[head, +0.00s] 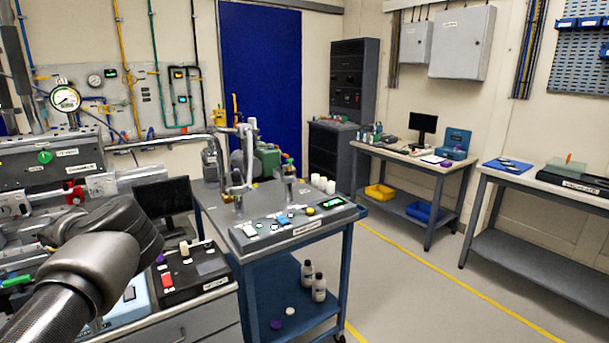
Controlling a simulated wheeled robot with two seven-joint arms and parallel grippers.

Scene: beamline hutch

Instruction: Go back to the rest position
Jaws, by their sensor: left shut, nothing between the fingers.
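My left arm comes in from the lower left, and my left gripper (141,228) is held over the front of the left bench, in front of a dark monitor. It is shut and empty; its fingers are hard to make out against the dark wrist. My right gripper is out of view.
Close by are a black control box (190,268) with a red button and a dark monitor (165,199). A blue cart (346,222) with pipework and a control panel stands right of them, with bottles (319,288) on its lower shelf. Floor (420,290) to the right is clear.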

